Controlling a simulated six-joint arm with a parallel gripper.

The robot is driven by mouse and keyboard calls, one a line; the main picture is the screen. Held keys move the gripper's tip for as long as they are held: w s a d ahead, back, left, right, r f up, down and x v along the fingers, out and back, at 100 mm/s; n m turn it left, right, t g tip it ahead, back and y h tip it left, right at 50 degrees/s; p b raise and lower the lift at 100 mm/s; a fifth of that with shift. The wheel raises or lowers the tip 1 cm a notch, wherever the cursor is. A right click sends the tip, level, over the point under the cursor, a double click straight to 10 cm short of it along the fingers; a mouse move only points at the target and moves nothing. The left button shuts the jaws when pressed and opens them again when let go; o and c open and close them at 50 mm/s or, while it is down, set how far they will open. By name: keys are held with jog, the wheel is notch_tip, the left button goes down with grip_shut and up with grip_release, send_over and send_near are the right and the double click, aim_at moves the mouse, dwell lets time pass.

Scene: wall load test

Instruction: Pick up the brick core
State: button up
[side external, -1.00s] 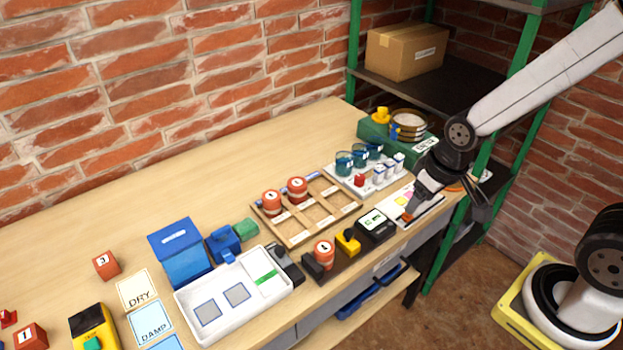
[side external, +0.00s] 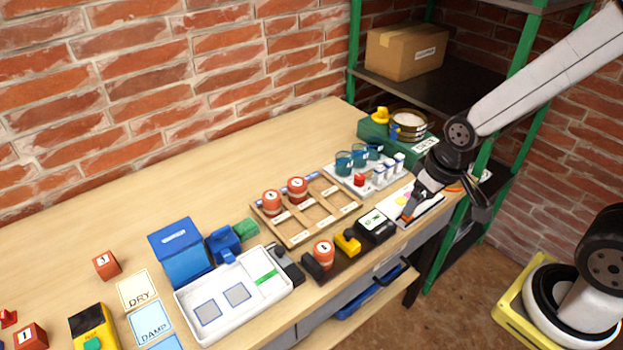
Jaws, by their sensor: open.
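Several round red brick-coloured cores stand on the wooden bench. One core (side external: 323,254) with a white label stands upright in a dark holder, between a black block and a yellow part. Two more cores, a left one (side external: 272,203) and a right one (side external: 297,190), stand upright in the wooden compartment tray (side external: 282,238). I cannot tell which one the task means. My gripper (side external: 406,214) is open and empty, low over a white sheet at the bench's right end. It is to the right of all the cores and apart from them. Its far finger is partly hidden.
A black display box (side external: 376,226) stands between my gripper and the held core. A white rack with blue cups (side external: 344,163) is behind it. A white tray (side external: 190,308), blue box (side external: 180,250) and numbered red cubes (side external: 106,265) are to the left.

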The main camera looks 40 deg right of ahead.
jog(key=n+t+y, duration=0.7)
jog(key=n, duration=0.1)
send_near(333, 248)
jog(key=w+f, duration=0.1)
jog(key=w, duration=0.1)
jog(key=w+f, duration=0.1)
jog(key=w, duration=0.1)
jog(key=shift+a+f, duration=0.15)
jog(key=shift+f, duration=0.1)
jog(key=shift+s+a+f+t+y, duration=0.2)
jog(key=shift+s+a+t+y, duration=0.3)
jog(key=shift+s+a+y, duration=0.25)
jog(key=shift+w, duration=0.15)
jog(key=shift+x, duration=1.25)
